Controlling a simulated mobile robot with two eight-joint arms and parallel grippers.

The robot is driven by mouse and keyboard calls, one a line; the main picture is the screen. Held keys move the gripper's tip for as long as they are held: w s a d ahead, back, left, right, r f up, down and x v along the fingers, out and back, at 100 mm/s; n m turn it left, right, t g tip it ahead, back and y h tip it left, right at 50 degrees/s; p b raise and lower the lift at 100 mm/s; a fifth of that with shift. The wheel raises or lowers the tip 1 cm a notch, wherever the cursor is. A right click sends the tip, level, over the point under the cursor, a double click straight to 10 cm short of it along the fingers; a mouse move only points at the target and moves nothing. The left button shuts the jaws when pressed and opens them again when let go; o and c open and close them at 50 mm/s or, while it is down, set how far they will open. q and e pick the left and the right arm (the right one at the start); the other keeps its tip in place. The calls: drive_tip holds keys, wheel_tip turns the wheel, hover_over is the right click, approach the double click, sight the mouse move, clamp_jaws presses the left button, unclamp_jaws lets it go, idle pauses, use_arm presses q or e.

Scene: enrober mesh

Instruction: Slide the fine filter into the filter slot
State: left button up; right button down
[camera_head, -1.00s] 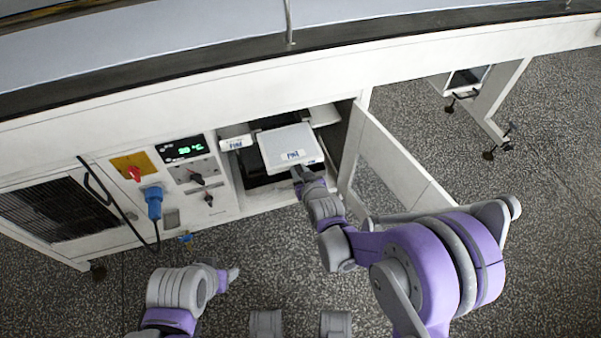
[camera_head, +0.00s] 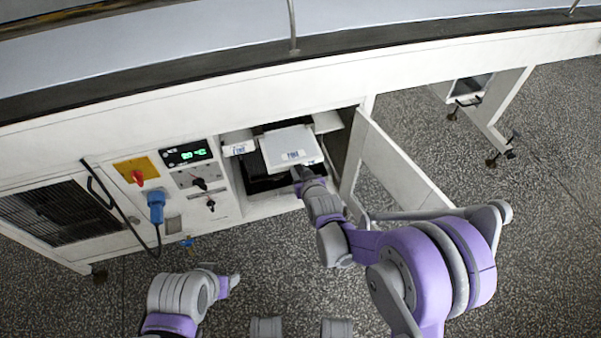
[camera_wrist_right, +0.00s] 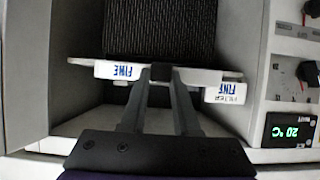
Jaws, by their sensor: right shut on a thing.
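The fine filter (camera_head: 290,141) is a flat white plate with a blue FINE label on its front edge. It lies level, partly in the cabinet opening. My right gripper (camera_head: 299,172) is shut on the middle of its front. The right wrist view shows the filter (camera_wrist_right: 90,64) edge-on, with the fingers (camera_wrist_right: 160,72) closed at its middle. A white slot label reading FILTER FINE (camera_wrist_right: 226,92) is beside it there, and to its left in the head view (camera_head: 239,148). The slot's inside is mostly hidden by the filter. My left gripper (camera_head: 234,280) hangs low, away from the cabinet; its jaws are unclear.
The cabinet door (camera_head: 405,175) stands open to the right of my right forearm. A control panel with a green display (camera_head: 188,154), a red switch (camera_head: 138,177) and a blue plug (camera_head: 156,206) is left of the opening. A dark mesh (camera_wrist_right: 160,28) lies beyond the filter.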

sight(286, 137)
drive_tip(key=shift+w+a, duration=0.35)
drive_tip(key=shift+w, duration=0.8)
drive_tip(key=shift+w+a, duration=0.4)
drive_tip(key=shift+w, duration=0.7)
drive_tip(key=shift+w+a, duration=0.35)
drive_tip(key=shift+w, duration=0.8)
drive_tip(key=shift+w+a+b, duration=0.1)
drive_tip(key=shift+w+a, duration=0.3)
drive_tip(key=shift+w, duration=0.8)
drive_tip(key=shift+w+a+b, duration=0.1)
drive_tip(key=shift+w+a, duration=0.25)
drive_tip(key=shift+w, duration=0.8)
drive_tip(key=shift+w+a+b, duration=0.1)
drive_tip(key=shift+w+a, duration=0.3)
drive_tip(key=shift+w, duration=0.8)
drive_tip(key=c, duration=0.6)
unclamp_jaws()
drive_tip(key=p+v, duration=0.2)
drive_tip(key=v, duration=0.9)
drive_tip(key=shift+w, duration=0.1)
